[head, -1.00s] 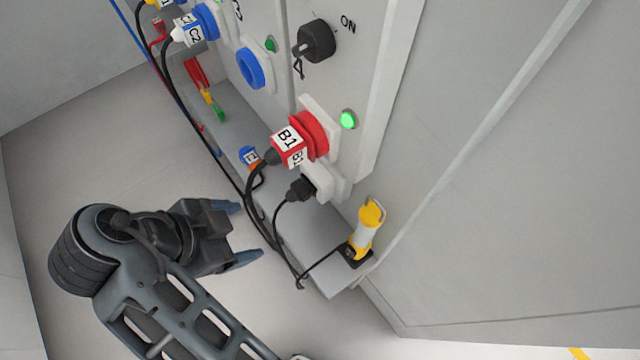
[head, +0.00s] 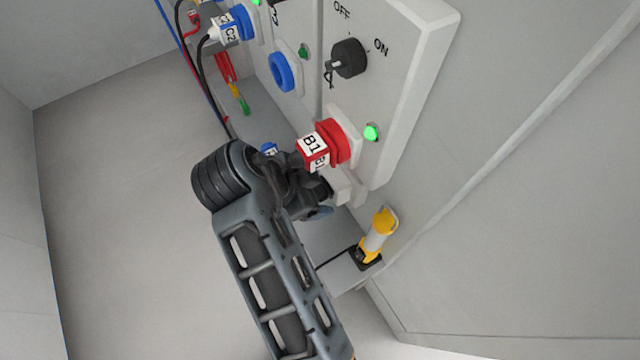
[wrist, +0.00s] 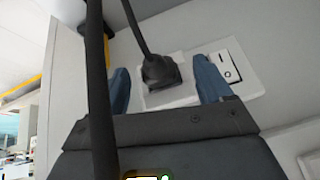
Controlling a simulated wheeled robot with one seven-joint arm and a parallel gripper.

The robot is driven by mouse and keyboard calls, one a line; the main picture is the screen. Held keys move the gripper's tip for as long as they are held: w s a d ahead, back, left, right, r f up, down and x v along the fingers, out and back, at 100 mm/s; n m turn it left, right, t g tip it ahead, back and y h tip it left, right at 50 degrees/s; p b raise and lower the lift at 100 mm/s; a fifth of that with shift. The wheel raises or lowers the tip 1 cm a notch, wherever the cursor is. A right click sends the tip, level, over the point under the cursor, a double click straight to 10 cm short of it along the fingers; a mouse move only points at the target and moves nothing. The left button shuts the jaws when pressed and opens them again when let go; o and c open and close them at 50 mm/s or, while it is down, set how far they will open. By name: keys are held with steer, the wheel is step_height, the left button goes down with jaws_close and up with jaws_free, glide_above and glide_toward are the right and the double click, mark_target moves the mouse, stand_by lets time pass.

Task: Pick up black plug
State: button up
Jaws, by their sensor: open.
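The black plug (wrist: 161,71) sits in a white socket plate (wrist: 166,95) in the wrist view, with its dark cable running up from it. My gripper (wrist: 168,88) is open, with one blue fingertip on each side of the plug and a gap to each. In the head view my gripper (head: 322,200) is at the white socket (head: 348,190) under the red B1 plug (head: 318,149). My own arm and gripper hide the black plug there.
A thick black cable crosses the left of the wrist view, close to the camera. A rocker switch (wrist: 229,67) is right of the plug. A yellow-and-white handheld device (head: 377,236) stands on the grey ledge (head: 345,272). A blue C2 plug (head: 232,25) is farther up the panel.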

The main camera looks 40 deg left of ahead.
steer(key=shift+c, duration=0.2)
steer(key=c, duration=1.1)
